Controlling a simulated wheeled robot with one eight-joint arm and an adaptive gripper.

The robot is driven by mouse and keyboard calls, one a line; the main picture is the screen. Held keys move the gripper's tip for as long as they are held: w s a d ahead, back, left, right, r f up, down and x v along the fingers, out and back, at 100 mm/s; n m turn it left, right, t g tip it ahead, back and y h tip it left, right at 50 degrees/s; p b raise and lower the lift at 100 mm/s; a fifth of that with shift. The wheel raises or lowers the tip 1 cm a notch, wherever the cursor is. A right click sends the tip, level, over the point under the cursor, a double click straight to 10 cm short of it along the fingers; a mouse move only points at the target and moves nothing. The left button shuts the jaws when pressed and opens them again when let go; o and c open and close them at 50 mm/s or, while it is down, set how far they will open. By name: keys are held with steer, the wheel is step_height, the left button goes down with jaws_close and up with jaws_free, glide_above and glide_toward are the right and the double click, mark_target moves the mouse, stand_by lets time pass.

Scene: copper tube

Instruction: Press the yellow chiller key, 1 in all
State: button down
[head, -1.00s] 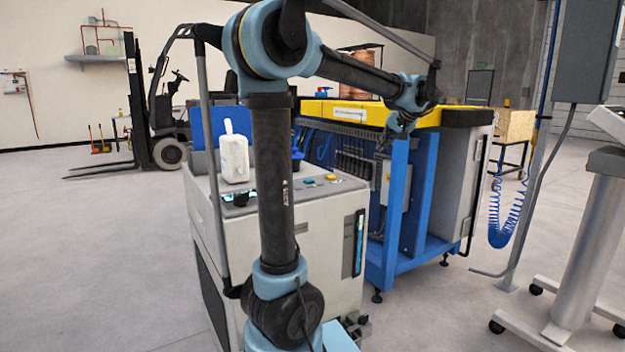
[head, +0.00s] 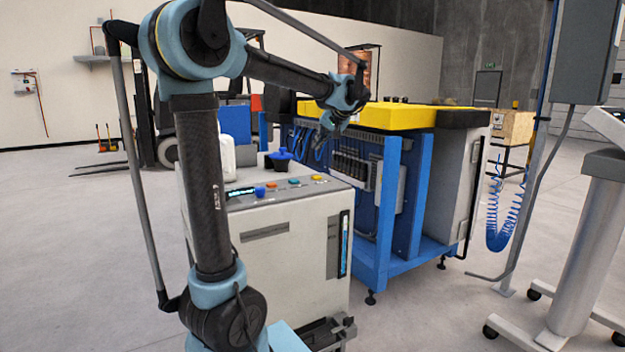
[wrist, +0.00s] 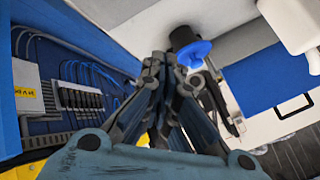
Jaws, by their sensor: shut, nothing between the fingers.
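The yellow key (head: 317,178) sits on the sloped front panel of the white chiller cabinet (head: 290,245), near the panel's right end. A teal key (head: 294,182) and a blue knob (head: 260,191) are to its left. My gripper (head: 328,124) hangs above and beyond the panel in the head view, apart from the key, in front of the blue-framed machine. Its fingers (wrist: 168,62) are shut and empty in the wrist view. The yellow key cannot be made out in the wrist view.
A blue-capped black filler (head: 282,160) and a white jug (head: 227,158) stand on the chiller top; the filler (wrist: 188,45) also shows near my fingertips. The blue machine frame (head: 388,215) with its yellow top (head: 380,117) is close on the right. Floor is clear in front of it.

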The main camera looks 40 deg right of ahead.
steer(key=shift+s+f, duration=0.1)
steer(key=shift+f, duration=4.3)
steer(key=shift+f, duration=0.35)
steer(key=shift+f, duration=0.4)
steer(key=shift+r, duration=0.8)
steer(key=shift+r, duration=0.1)
steer(key=shift+r, duration=2.45)
